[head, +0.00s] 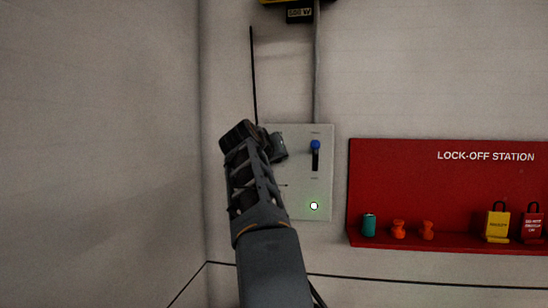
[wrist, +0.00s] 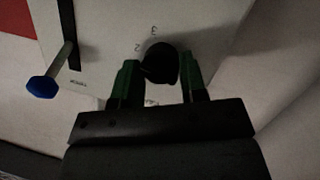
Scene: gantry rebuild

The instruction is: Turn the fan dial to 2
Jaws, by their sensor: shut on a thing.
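The fan dial (wrist: 160,60) is a round dark knob on a pale control panel (wrist: 105,25), seen in the wrist view. Small printed marks that look like 3 and 2 stand beside it. My gripper (wrist: 159,74) has its green-lined fingers on either side of the dial, shut on it. Which number the dial points to cannot be told. In the head view, my gripper (head: 276,146) reaches the left part of the panel (head: 300,185) and hides the dial.
A blue-tipped lever (head: 315,147) is on the panel right of my gripper; it also shows in the wrist view (wrist: 42,87). A red lock-off station (head: 400,185) with several small items hangs to the right.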

